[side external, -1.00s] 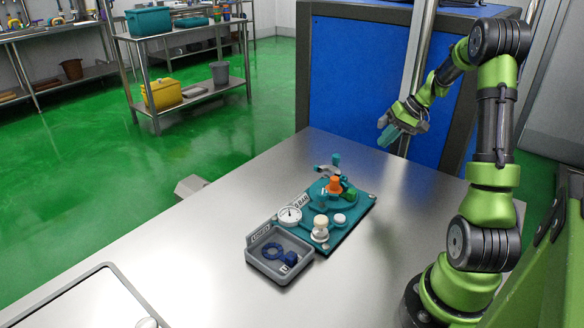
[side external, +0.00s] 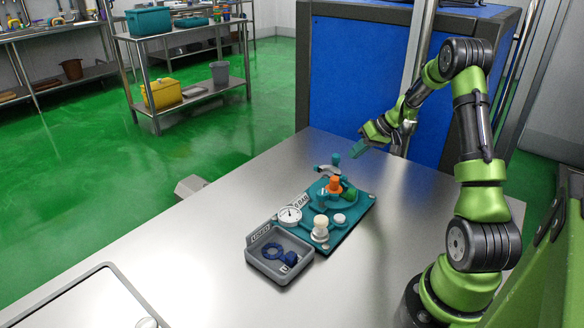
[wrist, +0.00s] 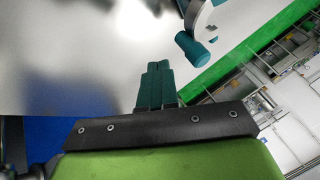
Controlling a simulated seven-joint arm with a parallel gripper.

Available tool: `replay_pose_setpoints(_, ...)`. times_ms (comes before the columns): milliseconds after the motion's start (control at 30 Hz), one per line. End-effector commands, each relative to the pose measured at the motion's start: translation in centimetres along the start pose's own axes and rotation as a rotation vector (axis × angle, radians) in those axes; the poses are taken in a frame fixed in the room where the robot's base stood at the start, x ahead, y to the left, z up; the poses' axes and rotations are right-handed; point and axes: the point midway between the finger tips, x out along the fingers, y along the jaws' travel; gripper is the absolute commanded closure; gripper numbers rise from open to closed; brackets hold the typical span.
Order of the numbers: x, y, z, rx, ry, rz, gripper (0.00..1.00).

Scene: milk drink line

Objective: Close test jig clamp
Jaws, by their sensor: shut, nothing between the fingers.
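The test jig is a teal plate (side external: 345,232) on the steel table, with a round teal fixture and an orange part (side external: 334,184) on it. Its clamp (side external: 327,170) stands at the jig's far end, a grey metal arm with a teal handle (side external: 335,159) sticking up. In the wrist view the teal handle (wrist: 193,50) and the grey clamp arm (wrist: 205,17) show at the upper right. My gripper (side external: 358,150) is shut and empty, in the air to the right of the handle and apart from it. Its teal fingers (wrist: 155,72) lie together in the wrist view.
A pressure gauge (side external: 289,217) and white knobs (side external: 320,228) sit on the jig's near part. A grey tray (side external: 264,270) with blue parts (side external: 276,252) adjoins its near end.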

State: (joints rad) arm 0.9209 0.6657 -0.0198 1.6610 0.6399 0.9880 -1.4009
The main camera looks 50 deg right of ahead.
Motion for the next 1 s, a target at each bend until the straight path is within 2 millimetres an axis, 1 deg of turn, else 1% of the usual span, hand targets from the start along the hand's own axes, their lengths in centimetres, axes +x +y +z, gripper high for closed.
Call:
replay_pose_setpoints(33, 0.3, -0.9, -0.1, -0.004, 0.001, -0.002, 1.0)
replay_pose_setpoints(100, 0.7, -1.6, -0.1, -0.004, 0.0, -0.001, 1.0)
replay_pose_setpoints(267, 1.1, -2.4, -0.1, -0.002, 0.002, 0.0, 1.0)
replay_pose_setpoints(733, 1.2, -2.6, -0.1, -0.007, -0.001, -0.003, 1.0)
replay_pose_setpoints(1000, 1.4, -2.8, -0.3, -0.048, -0.023, -0.025, 1.0)
